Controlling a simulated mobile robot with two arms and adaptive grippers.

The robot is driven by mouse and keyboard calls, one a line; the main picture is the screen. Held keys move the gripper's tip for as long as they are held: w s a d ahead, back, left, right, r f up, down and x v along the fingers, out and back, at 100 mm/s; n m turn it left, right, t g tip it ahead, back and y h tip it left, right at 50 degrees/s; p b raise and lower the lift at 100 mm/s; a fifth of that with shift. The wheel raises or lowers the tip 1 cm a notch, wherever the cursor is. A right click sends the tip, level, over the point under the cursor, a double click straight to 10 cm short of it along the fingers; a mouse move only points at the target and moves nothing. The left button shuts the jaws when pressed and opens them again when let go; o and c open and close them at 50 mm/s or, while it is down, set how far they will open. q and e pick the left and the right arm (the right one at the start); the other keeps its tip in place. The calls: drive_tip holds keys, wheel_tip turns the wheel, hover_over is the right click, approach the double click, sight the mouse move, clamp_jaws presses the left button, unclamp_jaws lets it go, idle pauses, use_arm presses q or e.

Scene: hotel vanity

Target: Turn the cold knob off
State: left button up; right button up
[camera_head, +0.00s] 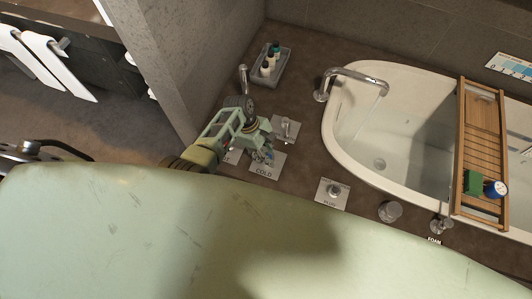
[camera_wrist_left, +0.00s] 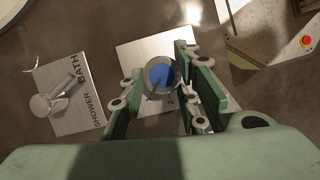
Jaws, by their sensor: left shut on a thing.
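The cold knob (camera_wrist_left: 160,74) shows in the left wrist view as a round metal knob with a blue top. It stands on a square metal plate, whose COLD label (camera_head: 264,171) shows in the head view. My left gripper (camera_head: 263,151) is over this plate and hides most of the knob in the head view. In the left wrist view its green fingers (camera_wrist_left: 156,88) are on either side of the knob, shut on it. My right gripper is not in view.
A SHOWER/BATH lever plate (camera_wrist_left: 72,95) is beside the cold plate. A PLUG plate (camera_head: 333,193) and a round metal knob (camera_head: 390,211) lie to the right. The bathtub (camera_head: 345,130) has a spout (camera_head: 350,74) and wooden caddy (camera_head: 482,140). A bottle tray (camera_head: 285,69) stands behind.

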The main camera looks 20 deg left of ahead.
use_arm(q)
drive_tip(key=m, duration=0.1)
drive_tip(key=m+g, duration=0.1)
drive_tip(key=m, duration=0.1)
drive_tip(key=w+m+b, duration=0.1)
drive_tip(key=shift+d+r+m+y, duration=0.15)
drive_tip(key=shift+d+m+y, duration=0.15)
drive_tip(key=shift+d, duration=0.05)
drive_tip(key=shift+d+m+g+y+b, duration=0.15)
drive_tip(key=shift+m+g+y+b, duration=0.2)
drive_tip(key=shift+m, duration=0.8)
drive_tip(key=shift+d+m+g+y+b, duration=0.1)
drive_tip(key=shift+m+g+y+b, duration=0.25)
drive_tip(key=shift+m, duration=0.8)
drive_tip(key=shift+s, duration=0.1)
drive_tip(key=o, duration=0.9)
drive_tip(key=shift+o, duration=0.9)
drive_tip(key=shift+s, duration=0.1)
drive_tip(key=shift+a, duration=0.1)
drive_tip(key=v, duration=1.2)
drive_tip(key=shift+w, duration=0.2)
drive_tip(key=shift+c, duration=0.2)
